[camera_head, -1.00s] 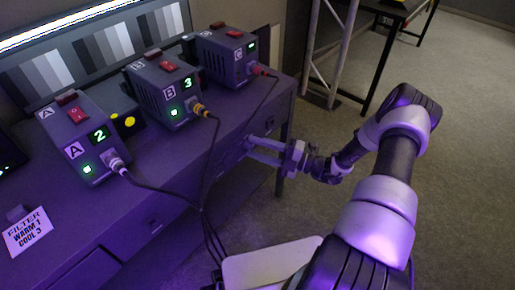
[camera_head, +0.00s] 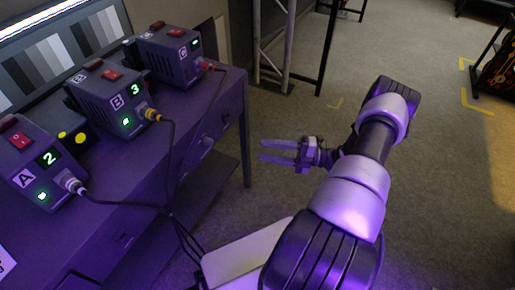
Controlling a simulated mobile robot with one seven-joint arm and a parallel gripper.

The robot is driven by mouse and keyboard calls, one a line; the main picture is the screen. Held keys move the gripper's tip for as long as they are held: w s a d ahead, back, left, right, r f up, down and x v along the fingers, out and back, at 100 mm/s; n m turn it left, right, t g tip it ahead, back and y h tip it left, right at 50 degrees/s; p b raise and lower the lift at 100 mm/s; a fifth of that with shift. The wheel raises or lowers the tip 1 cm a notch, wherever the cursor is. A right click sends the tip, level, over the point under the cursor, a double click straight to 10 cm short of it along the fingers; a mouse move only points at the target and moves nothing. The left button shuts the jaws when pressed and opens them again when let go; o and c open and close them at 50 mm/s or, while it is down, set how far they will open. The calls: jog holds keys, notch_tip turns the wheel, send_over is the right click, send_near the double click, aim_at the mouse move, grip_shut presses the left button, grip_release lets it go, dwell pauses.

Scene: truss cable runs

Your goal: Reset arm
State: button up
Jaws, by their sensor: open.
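My gripper (camera_head: 262,152) is open and empty, with its two fingers pointing left. It is over the floor, to the right of the desk (camera_head: 140,206) and apart from it. My arm is bent, with its elbow at the upper right of the gripper. On the desk stand three grey boxes with red switches: box A (camera_head: 38,165) with a green 2, box B (camera_head: 112,95) with a green 3, and box C (camera_head: 168,52) with a small green display. Each has a cable plugged into its front.
The cables (camera_head: 172,165) hang over the desk's front edge. A metal truss (camera_head: 272,40) and a dark table leg (camera_head: 327,45) stand at the back. Yellow marks (camera_head: 480,100) lie on the floor at the right, near a dark rack (camera_head: 497,70). The floor between is clear.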

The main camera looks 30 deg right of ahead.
jog(key=shift+d, duration=0.1)
dwell(0.5)
jog(key=s+a+r+n+g+h+p, duration=0.1)
jog(key=s+a+r+n+g+h, duration=0.15)
jog(key=a+r+n+g, duration=0.5)
jog(key=s+a+r+n+g+h, duration=0.15)
jog(key=r+n+g+h, duration=0.25)
jog(key=r+n, duration=0.65)
jog(key=s+a+r+n+t+h, duration=0.2)
jog(key=s+r+n+h, duration=0.15)
jog(key=r+n, duration=0.4)
jog(key=s+a+r+n+t+h+b, duration=0.1)
jog(key=s+a+r+n+t+h, duration=0.25)
jog(key=n, duration=0.65)
jog(key=s+a+r+n+t+h, duration=0.1)
jog(key=s+r+n+t+h, duration=0.15)
jog(key=s+r+n, duration=0.5)
notch_tip(320, 180, up, 21)
jog(key=w+n+p, duration=0.1)
jog(key=w+p, duration=0.1)
jog(key=p, duration=2)
jog(key=shift+g, duration=0.45)
jog(key=shift+w, duration=0.1)
